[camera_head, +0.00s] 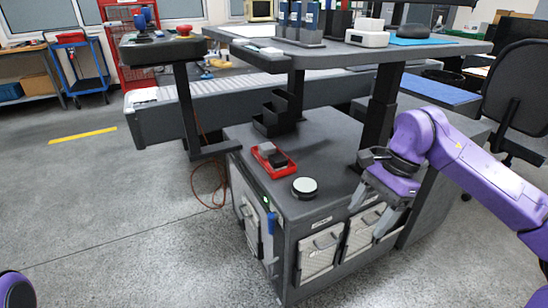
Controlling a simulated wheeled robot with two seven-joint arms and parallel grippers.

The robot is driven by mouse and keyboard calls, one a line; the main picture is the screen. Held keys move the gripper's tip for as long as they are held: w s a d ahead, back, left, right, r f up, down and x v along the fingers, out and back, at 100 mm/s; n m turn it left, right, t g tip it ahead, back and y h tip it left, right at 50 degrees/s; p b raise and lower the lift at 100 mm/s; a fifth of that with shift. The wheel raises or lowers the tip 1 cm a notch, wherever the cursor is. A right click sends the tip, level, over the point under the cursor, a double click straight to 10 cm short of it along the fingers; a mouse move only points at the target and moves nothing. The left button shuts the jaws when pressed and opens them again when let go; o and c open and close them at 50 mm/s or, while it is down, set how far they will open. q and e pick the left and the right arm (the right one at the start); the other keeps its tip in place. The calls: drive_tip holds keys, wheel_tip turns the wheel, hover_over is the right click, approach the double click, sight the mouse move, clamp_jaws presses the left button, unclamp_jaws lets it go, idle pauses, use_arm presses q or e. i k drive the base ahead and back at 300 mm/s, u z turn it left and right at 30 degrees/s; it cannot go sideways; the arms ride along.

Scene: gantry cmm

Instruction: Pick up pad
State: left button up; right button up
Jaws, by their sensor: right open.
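No object in view is clearly marked as the pad. A round disc (304,187) with a white top and dark side lies flat on the grey cabinet top. A red tray (285,170) with grey and dark blocks sits behind it to the left. My right gripper (366,221) is open and empty, in front of the cabinet's right part and right of the disc. Its fingers point down, apart from the disc and tray. My left gripper is out of view.
The cabinet (330,202) has front drawers and a black stepped holder (272,115) on top. A raised grey worktop (350,57) stands above it on posts. A blue mat (440,92) lies at right by a black chair (518,85). Floor at left is clear.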

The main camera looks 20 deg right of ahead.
sight(277, 162)
drive_tip(key=i, duration=1.35)
